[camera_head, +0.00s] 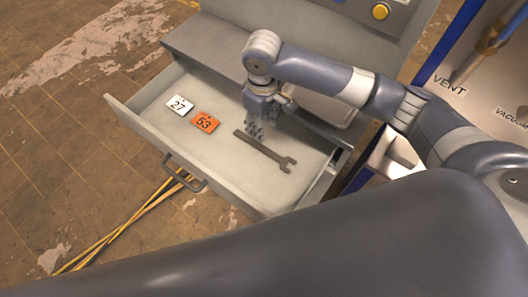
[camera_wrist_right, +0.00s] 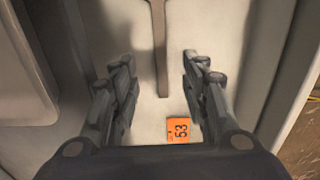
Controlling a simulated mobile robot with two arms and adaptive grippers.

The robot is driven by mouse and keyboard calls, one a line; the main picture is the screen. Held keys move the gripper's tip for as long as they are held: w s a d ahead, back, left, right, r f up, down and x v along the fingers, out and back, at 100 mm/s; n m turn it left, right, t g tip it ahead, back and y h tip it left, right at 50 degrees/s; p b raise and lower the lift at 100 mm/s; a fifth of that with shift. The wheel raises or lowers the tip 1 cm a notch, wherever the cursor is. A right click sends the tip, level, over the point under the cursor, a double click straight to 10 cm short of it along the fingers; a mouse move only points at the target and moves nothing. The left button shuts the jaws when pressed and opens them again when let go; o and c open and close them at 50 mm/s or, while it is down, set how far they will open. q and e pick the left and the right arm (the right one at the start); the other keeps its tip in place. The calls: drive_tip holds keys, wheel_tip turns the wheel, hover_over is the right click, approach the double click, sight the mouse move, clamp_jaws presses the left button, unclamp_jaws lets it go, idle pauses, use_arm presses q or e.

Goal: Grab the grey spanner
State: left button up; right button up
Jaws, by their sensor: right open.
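The grey spanner (camera_head: 265,150) lies flat on the floor of the open drawer (camera_head: 150,112), its open jaw end toward the front right. In the right wrist view the spanner's handle (camera_wrist_right: 160,50) runs down from the top edge and ends between the fingers; its jaw end is out of frame. My right gripper (camera_head: 255,128) points down over the drawer, near the handle end of the spanner. Its fingers (camera_wrist_right: 158,68) are open, one on each side of the handle, with nothing held. The height of the fingertips above the spanner is unclear. My left gripper is not in view.
An orange tag marked 53 (camera_head: 206,122) and a white tag marked 27 (camera_head: 180,105) lie in the drawer left of the spanner. The drawer has raised walls and a front handle (camera_head: 185,175). The cabinet (camera_head: 215,48) stands behind. Yellow rods (camera_head: 125,222) lie on the floor.

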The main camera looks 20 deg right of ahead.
hover_over(264, 149)
wheel_tip(264, 149, down, 6)
drive_tip(key=shift+w+a, duration=0.1)
drive_tip(key=shift+w, duration=0.05)
drive_tip(key=shift+s+f+p, duration=0.15)
drive_tip(key=shift+f+p, duration=0.15)
drive_tip(key=shift+f, duration=1.05)
drive_tip(key=shift+s+f+p, duration=0.1)
drive_tip(key=shift+f+p, duration=0.2)
drive_tip(key=shift+f, duration=1.05)
clamp_jaws()
